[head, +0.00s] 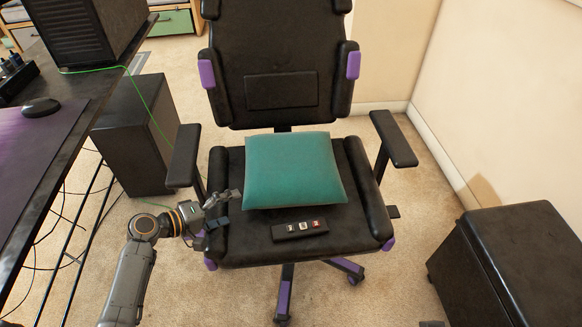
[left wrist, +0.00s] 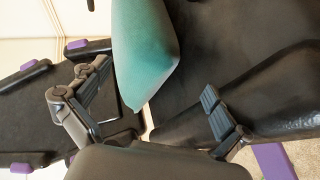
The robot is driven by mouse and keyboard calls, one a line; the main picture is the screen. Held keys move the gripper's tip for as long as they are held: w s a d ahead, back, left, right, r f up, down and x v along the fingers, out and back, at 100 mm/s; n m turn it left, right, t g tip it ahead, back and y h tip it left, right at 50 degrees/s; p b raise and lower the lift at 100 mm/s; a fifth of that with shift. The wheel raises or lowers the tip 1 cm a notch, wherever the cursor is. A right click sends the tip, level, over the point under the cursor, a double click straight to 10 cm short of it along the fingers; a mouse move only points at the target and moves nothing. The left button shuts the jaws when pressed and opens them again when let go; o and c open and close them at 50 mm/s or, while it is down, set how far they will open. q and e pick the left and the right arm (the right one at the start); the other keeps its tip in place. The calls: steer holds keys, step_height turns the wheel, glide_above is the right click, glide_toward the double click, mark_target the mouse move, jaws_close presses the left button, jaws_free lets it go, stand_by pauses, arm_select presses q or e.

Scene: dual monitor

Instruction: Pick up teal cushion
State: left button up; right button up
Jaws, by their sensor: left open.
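The teal cushion (head: 293,170) lies on the seat of the black and purple office chair (head: 350,225), its back edge near the backrest. My left gripper (head: 228,205) is at the left edge of the seat, just left of the cushion's front left corner, apart from it in the head view. In the left wrist view the cushion (left wrist: 145,55) shows beyond and between the fingers of my left gripper (left wrist: 152,103), which are spread wide with nothing between them. My right gripper is not clearly seen.
A black remote-like object (head: 300,229) lies on the seat in front of the cushion. The chair's left armrest (head: 184,155) stands close above my left gripper. A desk (head: 60,130) is at the left, with a black box (head: 135,135) beside it. A dark ottoman (head: 520,260) stands at the right.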

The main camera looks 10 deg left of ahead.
mark_target(248, 199)
arm_select(q)
steer(key=w+d, duration=0.3)
steer(key=shift+w, duration=0.15)
steer(key=shift+w+d+f, duration=0.15)
steer(key=shift+w+d, duration=0.05)
steer(key=shift+d, duration=0.05)
steer(key=b+x, duration=0.1)
steer(key=x, duration=0.2)
steer(key=shift+w+d+f, duration=0.15)
steer(key=shift+w+d, duration=0.05)
steer(key=shift+w+d+f, duration=0.15)
steer(key=shift+w+d, duration=0.1)
steer(key=shift+d, duration=0.05)
arm_select(e)
steer(key=shift+w+a+f+t, duration=0.15)
steer(key=shift+w+f+t, duration=0.1)
steer(key=shift+w, duration=0.2)
steer(key=shift+w+a+f+t, duration=0.15)
steer(key=shift+w+f, duration=0.1)
steer(key=shift+w, duration=0.2)
arm_select(q)
steer(key=c, duration=1.4)
